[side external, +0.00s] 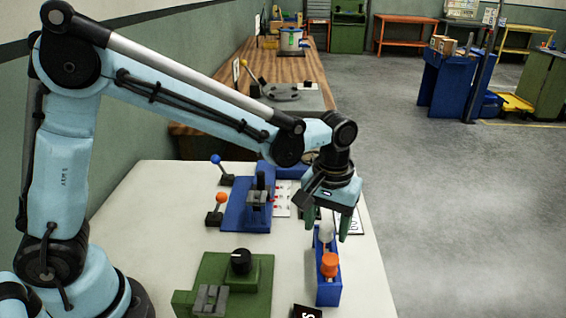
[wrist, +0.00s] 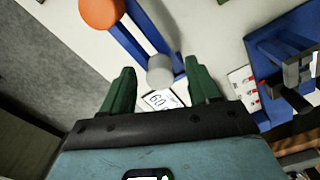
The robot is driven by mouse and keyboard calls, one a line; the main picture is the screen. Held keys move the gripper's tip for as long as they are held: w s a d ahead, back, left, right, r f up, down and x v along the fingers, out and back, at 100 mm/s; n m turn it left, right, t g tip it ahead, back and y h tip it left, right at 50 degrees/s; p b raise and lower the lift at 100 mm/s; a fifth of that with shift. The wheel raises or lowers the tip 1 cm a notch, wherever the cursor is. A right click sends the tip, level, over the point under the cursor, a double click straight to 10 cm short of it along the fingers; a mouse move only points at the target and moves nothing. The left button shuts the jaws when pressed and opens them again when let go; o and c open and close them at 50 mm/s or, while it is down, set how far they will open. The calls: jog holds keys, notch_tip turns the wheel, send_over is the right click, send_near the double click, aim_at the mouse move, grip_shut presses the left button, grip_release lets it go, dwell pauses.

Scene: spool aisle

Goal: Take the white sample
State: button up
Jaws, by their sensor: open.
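The white sample (side external: 325,233) is a small pale round-topped piece on a narrow blue rack (side external: 329,292). An orange sample (side external: 329,264) stands on the same rack, nearer the camera. In the wrist view the white sample (wrist: 160,71) appears between the fingertips, and the orange sample (wrist: 101,12) is at the top left. My gripper (side external: 327,230) points down at the rack's far end with its green fingers open and nothing held. Its fingers (wrist: 160,78) appear on either side of the white sample; contact cannot be told. The sample's lower part is hidden.
A blue fixture (side external: 247,205) with a dark clamp stands left of the rack. A green block with a black knob (side external: 241,261) is at the front left. Two levers, blue-topped (side external: 216,159) and orange-topped (side external: 221,198), stand farther left. White table (side external: 140,212) shows bare between them.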

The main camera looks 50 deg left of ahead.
jog(key=c, duration=1.1)
jog(key=shift+r, duration=0.2)
